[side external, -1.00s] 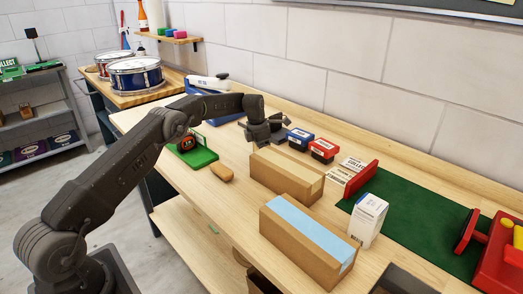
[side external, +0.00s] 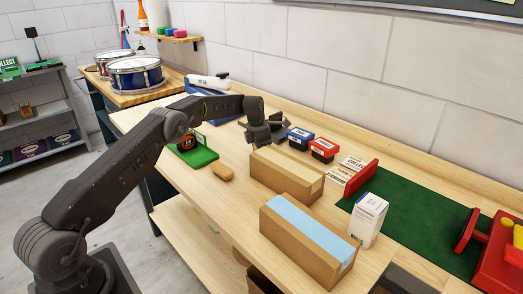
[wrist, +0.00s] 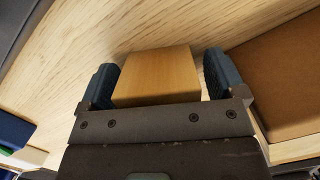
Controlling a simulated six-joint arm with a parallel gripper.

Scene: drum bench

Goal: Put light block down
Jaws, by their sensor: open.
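The light block (wrist: 157,75) is a plain pale-wood block, seen in the wrist view between my two fingers. My gripper (wrist: 160,80) is open around it, with one finger on each side and a narrow gap at the right finger. The block appears to rest on the wooden bench, though its underside is hidden. In the side view my gripper (side external: 264,140) is low over the bench, behind the long cardboard box, and I cannot make out the block there.
A cardboard box (side external: 285,178) stands close in front of my gripper. A blue-topped box (side external: 305,240) is nearer. Blue (side external: 299,138) and red (side external: 322,150) small boxes sit just right of the gripper. A green stand (side external: 198,158) and a tan piece (side external: 222,173) lie left.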

